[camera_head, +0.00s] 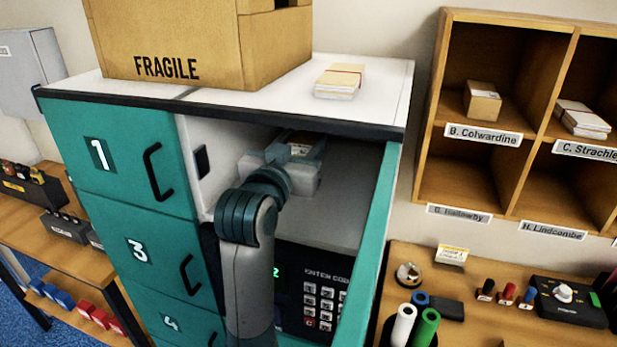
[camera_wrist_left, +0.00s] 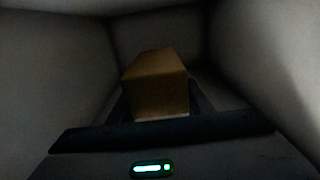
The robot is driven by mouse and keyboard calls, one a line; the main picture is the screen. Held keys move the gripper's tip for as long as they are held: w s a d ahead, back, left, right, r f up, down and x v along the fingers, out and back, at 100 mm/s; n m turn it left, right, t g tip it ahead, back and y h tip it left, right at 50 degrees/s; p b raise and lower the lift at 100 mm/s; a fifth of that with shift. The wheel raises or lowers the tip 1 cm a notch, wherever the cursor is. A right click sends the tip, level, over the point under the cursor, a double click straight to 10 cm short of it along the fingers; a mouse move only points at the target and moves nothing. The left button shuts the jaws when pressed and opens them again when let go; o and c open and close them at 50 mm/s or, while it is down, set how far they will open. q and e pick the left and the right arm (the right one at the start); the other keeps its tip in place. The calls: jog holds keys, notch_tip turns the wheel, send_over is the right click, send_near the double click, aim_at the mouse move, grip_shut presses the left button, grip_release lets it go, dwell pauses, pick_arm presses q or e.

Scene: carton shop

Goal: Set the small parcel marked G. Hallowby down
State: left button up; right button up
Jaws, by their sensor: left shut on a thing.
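My left gripper (camera_head: 298,148) reaches into the open upper compartment (camera_head: 345,200) of the teal locker, its arm entering from below. In the left wrist view it is shut on a small brown carton parcel (camera_wrist_left: 155,85), which sits between the fingers. The compartment's pale walls surround the parcel there. No name can be read on it, and I cannot tell whether its underside touches the compartment floor. In the head view the parcel is mostly hidden by the gripper and the locker top. My right gripper is not in view.
The compartment's teal door (camera_head: 375,235) stands open on the right. A FRAGILE carton (camera_head: 195,50) and a stack of envelopes (camera_head: 340,80) lie on the locker top. Right of it, a wooden pigeonhole shelf (camera_head: 436,95) has an empty hole above the G. Hallowby label (camera_head: 459,213).

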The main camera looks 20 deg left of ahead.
pick_arm(q)
notch_tip(320, 180, down, 4)
jog(key=shift+s+r+p, duration=0.1)
jog(key=shift+p, duration=0.45)
jog(key=shift+f, duration=0.35)
jog(key=shift+f+p, duration=0.6)
jog(key=shift+f, duration=1.5)
jog(key=shift+f, duration=0.15)
jog(key=o, duration=1.2)
